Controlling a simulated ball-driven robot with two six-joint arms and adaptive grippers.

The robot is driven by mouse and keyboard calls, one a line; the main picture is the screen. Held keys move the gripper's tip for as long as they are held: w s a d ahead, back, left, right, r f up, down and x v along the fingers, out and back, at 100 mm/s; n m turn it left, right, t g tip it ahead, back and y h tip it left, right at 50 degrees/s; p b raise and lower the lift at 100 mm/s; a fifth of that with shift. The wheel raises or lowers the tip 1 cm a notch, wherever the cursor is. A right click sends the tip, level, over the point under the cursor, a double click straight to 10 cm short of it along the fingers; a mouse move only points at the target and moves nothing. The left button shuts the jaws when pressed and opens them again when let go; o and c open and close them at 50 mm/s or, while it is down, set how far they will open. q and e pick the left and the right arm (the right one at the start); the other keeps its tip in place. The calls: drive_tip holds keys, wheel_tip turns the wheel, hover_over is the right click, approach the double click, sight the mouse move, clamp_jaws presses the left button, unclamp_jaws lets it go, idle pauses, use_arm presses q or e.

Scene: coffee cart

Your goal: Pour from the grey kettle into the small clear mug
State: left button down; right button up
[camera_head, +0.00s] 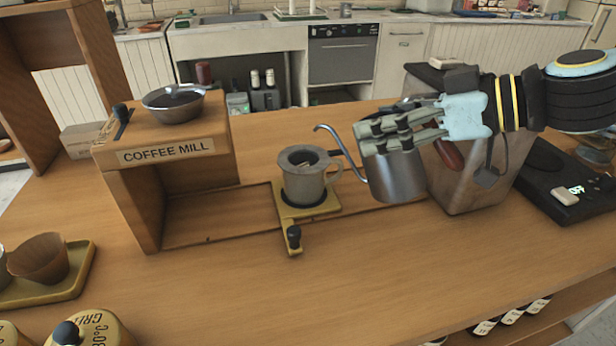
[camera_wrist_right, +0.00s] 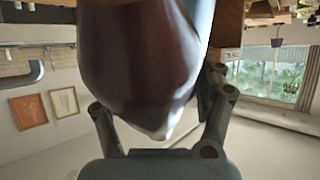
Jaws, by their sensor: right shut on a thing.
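The grey kettle (camera_head: 397,177) is held above the counter, roughly upright, with its thin curved spout pointing left. The spout tip is above the small clear mug (camera_head: 301,186), near its right side. The mug stands upright on a small yellow stand (camera_head: 323,208) and has something dark inside its rim. My right gripper (camera_head: 385,133) reaches in from the right across the kettle's top and is shut on the kettle. In the right wrist view a dark brown part, likely its handle (camera_wrist_right: 145,60), sits between the fingers. No stream from the spout shows. My left gripper is out of view.
The coffee mill (camera_head: 175,150) with a metal bowl (camera_head: 174,103) stands left of the mug. A tapered bin (camera_head: 470,185) stands just right of the kettle, and a black scale (camera_head: 545,185) is farther right. A tray (camera_head: 75,285) holds brown cups. The front counter middle is clear.

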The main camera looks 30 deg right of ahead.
idle(0.4)
drive_tip(key=shift+w+r+g, duration=0.1)
drive_tip(key=shift+r+g, duration=0.2)
idle(0.4)
drive_tip(key=shift+w+a+r, duration=0.1)
drive_tip(key=shift+a+r, duration=0.05)
drive_tip(key=shift+r, duration=0.1)
idle(0.3)
drive_tip(key=shift+w+a+r+g+h, duration=0.1)
drive_tip(key=shift+w+r+g+h, duration=0.1)
drive_tip(key=shift+r+g+h, duration=0.25)
drive_tip(key=shift+f, duration=0.15)
idle(1.7)
drive_tip(key=shift+s+d+f+t+y, duration=0.2)
drive_tip(key=shift+s+f+t+y, duration=0.15)
drive_tip(key=shift+f+t, duration=0.15)
